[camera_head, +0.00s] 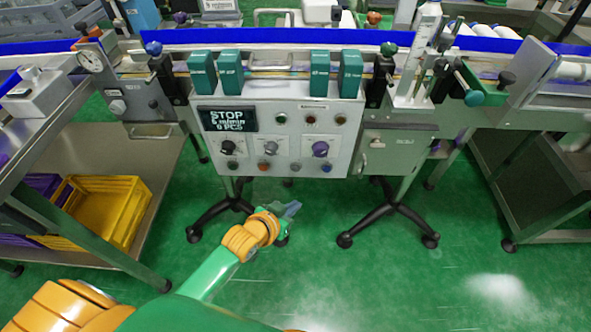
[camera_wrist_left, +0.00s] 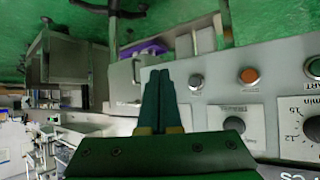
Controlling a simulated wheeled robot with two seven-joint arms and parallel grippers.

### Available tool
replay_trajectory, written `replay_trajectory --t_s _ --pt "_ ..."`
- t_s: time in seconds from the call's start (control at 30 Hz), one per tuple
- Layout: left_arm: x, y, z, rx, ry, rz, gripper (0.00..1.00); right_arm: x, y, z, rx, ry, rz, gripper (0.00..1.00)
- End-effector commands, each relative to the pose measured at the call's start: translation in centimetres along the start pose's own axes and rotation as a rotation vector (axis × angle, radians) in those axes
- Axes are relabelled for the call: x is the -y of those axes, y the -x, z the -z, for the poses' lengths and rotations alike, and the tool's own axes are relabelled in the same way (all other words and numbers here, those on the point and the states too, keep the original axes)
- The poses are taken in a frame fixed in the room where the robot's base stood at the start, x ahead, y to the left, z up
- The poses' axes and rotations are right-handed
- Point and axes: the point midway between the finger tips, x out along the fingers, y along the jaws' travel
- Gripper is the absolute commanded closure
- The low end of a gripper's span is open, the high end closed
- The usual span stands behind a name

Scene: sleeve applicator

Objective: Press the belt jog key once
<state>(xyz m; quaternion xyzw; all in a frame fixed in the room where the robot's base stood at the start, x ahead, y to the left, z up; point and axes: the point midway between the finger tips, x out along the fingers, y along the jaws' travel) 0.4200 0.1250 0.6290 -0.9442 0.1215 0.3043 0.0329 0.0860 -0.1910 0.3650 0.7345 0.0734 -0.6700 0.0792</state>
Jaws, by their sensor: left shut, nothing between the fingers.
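The grey control panel (camera_head: 250,150) hangs on the conveyor front. Its display (camera_head: 228,119) reads STOP. It carries a green button (camera_head: 281,119), a red button (camera_head: 311,120), knobs and a lower row with an orange button (camera_head: 263,166), a grey button (camera_head: 295,167) and a blue button (camera_head: 326,168). Labels are too small to tell which is the jog key. My left gripper (camera_head: 291,209) is shut and empty, below the panel in the head view. In the left wrist view its closed fingers (camera_wrist_left: 160,82) appear beside a grey button (camera_wrist_left: 196,82) and an orange button (camera_wrist_left: 249,75); no contact shows.
Green guard blocks (camera_head: 230,72) and clamp posts (camera_head: 385,60) stand above the panel. A grey box (camera_head: 392,150) hangs at its right. Black stand feet (camera_head: 390,228) are below. A yellow crate (camera_head: 105,210) sits on the left shelf. The floor in front is clear.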

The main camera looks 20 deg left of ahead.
Motion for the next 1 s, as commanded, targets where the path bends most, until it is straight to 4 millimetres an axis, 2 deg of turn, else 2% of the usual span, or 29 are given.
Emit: replay_trajectory --t_s 0.17,0.43,0.7,1.0 --pt "1.0 -1.6 0.6 -0.003 -0.003 0.003 1.00 0.0 -1.6 -0.2 0.000 0.000 -0.001 0.50" --pt "3.1 -4.5 2.6 -0.004 -0.002 0.002 1.00 0.1 -4.5 -0.4 0.000 -0.001 0.000 0.50" --pt "4.3 -5.9 4.1 0.000 -0.001 0.001 1.00 0.4 -5.2 -0.4 -0.001 -0.002 0.005 0.50" --pt "4.4 -6.0 4.3 0.001 -0.001 0.001 1.00 0.5 -5.1 -0.4 -0.001 -0.002 0.006 0.50"
